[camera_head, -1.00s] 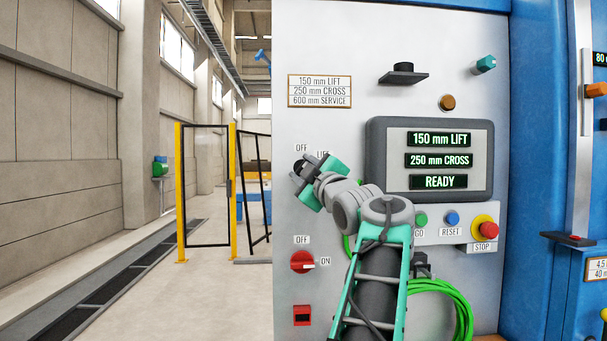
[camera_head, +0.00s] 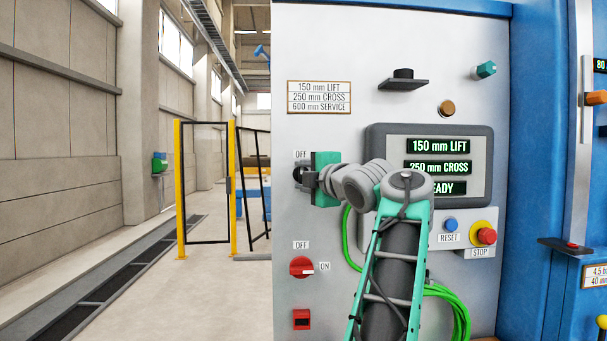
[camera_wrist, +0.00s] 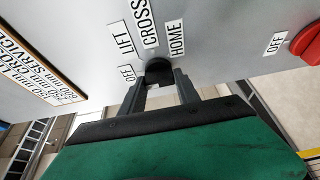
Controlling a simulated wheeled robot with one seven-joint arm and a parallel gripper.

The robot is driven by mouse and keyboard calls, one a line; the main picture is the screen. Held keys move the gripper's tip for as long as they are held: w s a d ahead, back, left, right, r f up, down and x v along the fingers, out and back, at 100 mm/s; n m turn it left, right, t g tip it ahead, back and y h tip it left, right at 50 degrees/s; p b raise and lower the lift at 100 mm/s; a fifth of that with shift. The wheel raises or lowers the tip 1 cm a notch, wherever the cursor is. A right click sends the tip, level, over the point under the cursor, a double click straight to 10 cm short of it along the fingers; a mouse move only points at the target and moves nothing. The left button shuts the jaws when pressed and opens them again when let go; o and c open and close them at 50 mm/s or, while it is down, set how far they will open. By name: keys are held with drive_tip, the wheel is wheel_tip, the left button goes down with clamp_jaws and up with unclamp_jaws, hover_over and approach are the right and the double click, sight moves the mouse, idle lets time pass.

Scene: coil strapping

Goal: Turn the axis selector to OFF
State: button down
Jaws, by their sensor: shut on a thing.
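The axis selector is a small black knob on the grey panel. It shows in the wrist view (camera_wrist: 158,70), with the labels OFF, LIFT, CROSS and HOME fanned around it. My gripper (camera_wrist: 160,84) has its two dark fingers on either side of the knob and is shut on it. In the head view my gripper (camera_head: 304,177) meets the panel just below the upper OFF label (camera_head: 301,154). There its body hides the other labels and most of the knob. Which label the knob's pointer faces cannot be told.
Below is a red OFF/ON switch (camera_head: 301,267), with its handle toward ON. A display (camera_head: 437,167) reads 150 mm LIFT and 250 mm CROSS; my arm partly covers it. A RESET button (camera_head: 450,224), a red STOP button (camera_head: 487,236) and a green cable (camera_head: 452,308) are to the right.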

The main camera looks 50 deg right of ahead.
idle(0.4)
drive_tip(key=c, duration=0.9)
unclamp_jaws()
drive_tip(key=b+v, duration=0.2)
drive_tip(key=v, duration=0.5)
drive_tip(key=shift+s+a, duration=0.25)
drive_tip(key=shift+s, duration=0.1)
